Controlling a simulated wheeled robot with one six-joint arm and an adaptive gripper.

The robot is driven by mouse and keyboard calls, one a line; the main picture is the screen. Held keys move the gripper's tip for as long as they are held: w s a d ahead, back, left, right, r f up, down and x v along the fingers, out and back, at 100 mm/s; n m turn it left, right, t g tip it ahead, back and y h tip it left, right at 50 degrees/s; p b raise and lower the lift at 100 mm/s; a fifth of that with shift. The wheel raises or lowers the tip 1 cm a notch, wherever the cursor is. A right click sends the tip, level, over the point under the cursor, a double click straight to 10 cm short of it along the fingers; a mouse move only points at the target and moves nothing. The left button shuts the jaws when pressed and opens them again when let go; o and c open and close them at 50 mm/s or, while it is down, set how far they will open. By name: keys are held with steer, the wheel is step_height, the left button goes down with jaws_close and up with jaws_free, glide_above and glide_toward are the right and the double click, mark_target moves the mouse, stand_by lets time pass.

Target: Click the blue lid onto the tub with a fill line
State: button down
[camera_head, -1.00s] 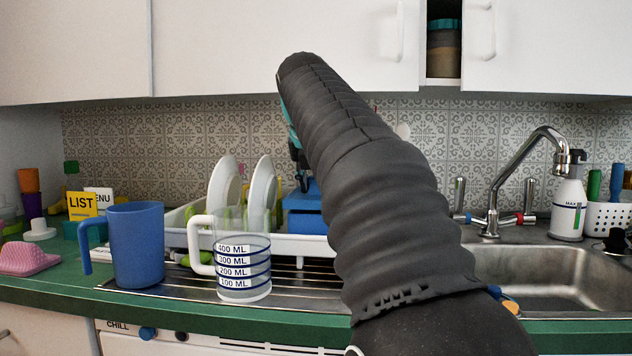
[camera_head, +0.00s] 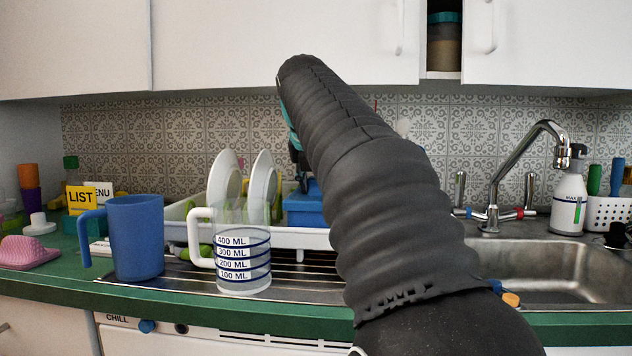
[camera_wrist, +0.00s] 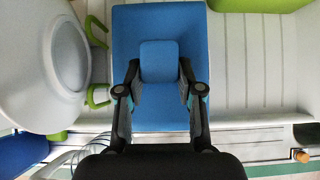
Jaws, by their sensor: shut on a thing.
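My gripper (camera_wrist: 160,74) is shut on the raised block of the blue lid (camera_wrist: 125,40) in the wrist view, one finger on each side. The lid is a flat blue rectangle seen from above, over the pale ribbed rack floor. In the head view a blue block (camera_head: 304,205) shows at the rack, partly behind my arm, which hides my fingers. I cannot make out a tub with a fill line, or whether one lies under the lid.
White plates (camera_head: 224,180) stand upright left of the lid in the white dish rack (camera_head: 290,240). A measuring jug (camera_head: 243,265) and a blue mug (camera_head: 136,240) stand in front. A sink (camera_head: 545,270), tap (camera_head: 495,195) and MAX-marked bottle (camera_head: 569,205) are at right.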

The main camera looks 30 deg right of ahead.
steer(key=shift+f, duration=0.25)
stand_by(0.3)
steer(key=c, duration=0.7)
jaws_free()
steer(key=shift+o, duration=0.2)
steer(key=v, duration=1.2)
steer(key=shift+a, duration=0.1)
